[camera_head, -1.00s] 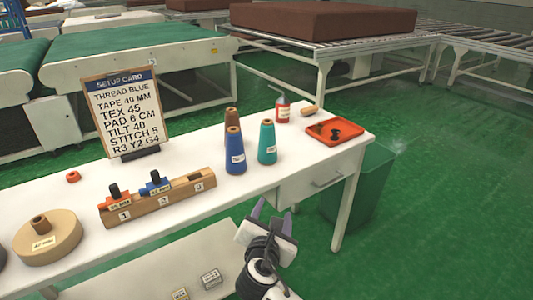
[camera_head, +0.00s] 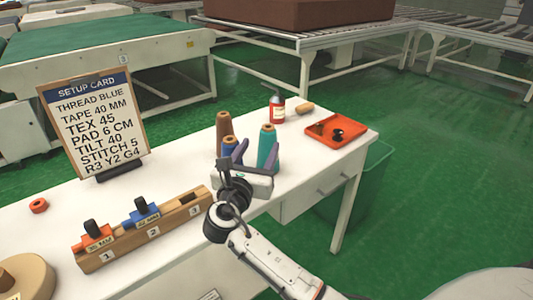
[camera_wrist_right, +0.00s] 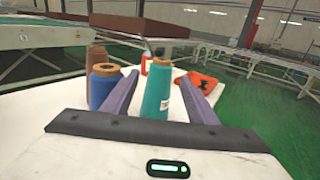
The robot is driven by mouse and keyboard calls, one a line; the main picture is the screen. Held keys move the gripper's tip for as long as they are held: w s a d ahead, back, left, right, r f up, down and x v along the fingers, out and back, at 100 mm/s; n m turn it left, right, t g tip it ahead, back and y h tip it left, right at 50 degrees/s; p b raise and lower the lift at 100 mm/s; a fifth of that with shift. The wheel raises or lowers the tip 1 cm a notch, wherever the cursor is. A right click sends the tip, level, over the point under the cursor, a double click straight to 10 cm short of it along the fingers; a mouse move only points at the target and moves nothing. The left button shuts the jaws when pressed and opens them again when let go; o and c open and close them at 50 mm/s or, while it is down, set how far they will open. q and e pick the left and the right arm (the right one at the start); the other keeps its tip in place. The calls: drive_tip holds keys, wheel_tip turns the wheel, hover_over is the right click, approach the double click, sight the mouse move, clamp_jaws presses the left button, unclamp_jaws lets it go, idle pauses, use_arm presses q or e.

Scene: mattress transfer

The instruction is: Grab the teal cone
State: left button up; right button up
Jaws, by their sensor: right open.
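The teal cone (camera_head: 267,147) stands upright on the white table, near its right end. In the right wrist view the teal cone (camera_wrist_right: 157,92) stands between the two purple fingers. My right gripper (camera_head: 240,152) is open just in front of the cones; its fingers (camera_wrist_right: 160,95) point away from me across the tabletop. I cannot tell whether a finger touches the teal cone. The blue cone (camera_head: 229,147) stands to its left, partly hidden by the gripper in the head view. It shows outside the left finger in the wrist view (camera_wrist_right: 100,90). My left gripper is not in view.
A brown cone (camera_head: 223,125) stands behind the blue one. A red bottle (camera_head: 277,108) and an orange tray (camera_head: 350,143) with small dark items are at the back right. A wooden rack (camera_head: 150,230) and the setup card (camera_head: 97,125) are to the left.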

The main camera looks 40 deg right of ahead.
sight(266, 136)
drive_tip(key=x, duration=0.6)
drive_tip(key=shift+w+d+f, duration=0.1)
drive_tip(key=shift+d, duration=0.2)
clamp_jaws()
